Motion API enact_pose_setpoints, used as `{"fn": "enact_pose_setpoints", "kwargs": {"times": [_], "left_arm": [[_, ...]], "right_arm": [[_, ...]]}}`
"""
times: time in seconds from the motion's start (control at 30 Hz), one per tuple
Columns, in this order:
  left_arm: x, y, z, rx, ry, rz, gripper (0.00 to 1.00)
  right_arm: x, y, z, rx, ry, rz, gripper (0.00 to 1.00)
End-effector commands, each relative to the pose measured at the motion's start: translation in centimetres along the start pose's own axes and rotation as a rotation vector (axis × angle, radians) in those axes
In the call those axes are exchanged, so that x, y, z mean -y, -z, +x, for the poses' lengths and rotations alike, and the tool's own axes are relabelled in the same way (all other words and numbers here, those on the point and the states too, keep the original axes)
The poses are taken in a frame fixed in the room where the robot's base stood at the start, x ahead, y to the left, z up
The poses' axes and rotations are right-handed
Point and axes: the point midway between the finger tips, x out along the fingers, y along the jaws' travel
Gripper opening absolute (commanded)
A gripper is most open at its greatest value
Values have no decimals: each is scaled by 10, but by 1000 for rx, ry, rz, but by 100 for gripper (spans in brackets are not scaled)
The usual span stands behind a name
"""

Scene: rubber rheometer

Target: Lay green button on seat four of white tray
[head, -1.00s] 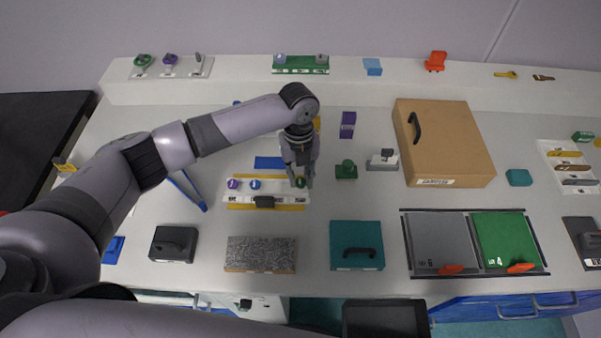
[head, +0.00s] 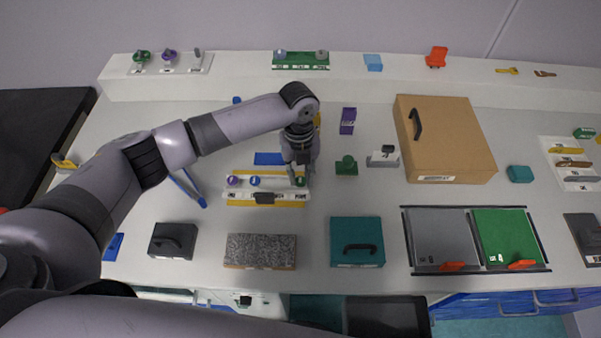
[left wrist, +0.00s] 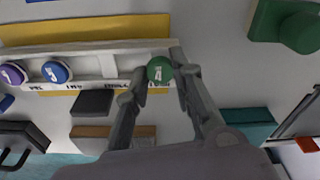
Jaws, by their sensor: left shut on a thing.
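The white tray (head: 283,196) lies mid-table with a row of seats. A purple button (head: 232,180) and a blue button (head: 255,181) sit in its left two seats; the left wrist view shows an empty seat between blue and green. My left gripper (head: 299,177) points down at the tray's right end. In the left wrist view (left wrist: 155,80) its fingertips are shut on the green button (left wrist: 160,69), which is face up at the last seat. I cannot tell whether the button touches the seat. My right gripper is out of view.
A green block with a knob (head: 346,167) stands just right of the gripper. A speckled block (head: 260,252) and a teal box (head: 356,243) stand nearer the front edge. A brown case (head: 458,145) is at right.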

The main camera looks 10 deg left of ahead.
Motion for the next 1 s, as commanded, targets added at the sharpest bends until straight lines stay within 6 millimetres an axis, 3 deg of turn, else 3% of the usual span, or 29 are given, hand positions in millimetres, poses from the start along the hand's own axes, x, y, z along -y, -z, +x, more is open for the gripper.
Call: {"fn": "enact_pose_setpoints", "kwargs": {"times": [0.07,0.1,0.43,0.77,1.0], "left_arm": [[0,0,2,0,0,0,0],[0,0,2,0,0,0,24],[0,0,2,0,0,0,46],[0,0,0,0,0,0,46],[1,-1,-35,3,3,1,46]], "right_arm": [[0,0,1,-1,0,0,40],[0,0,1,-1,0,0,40],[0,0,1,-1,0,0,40],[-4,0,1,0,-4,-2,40],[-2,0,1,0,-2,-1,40]]}}
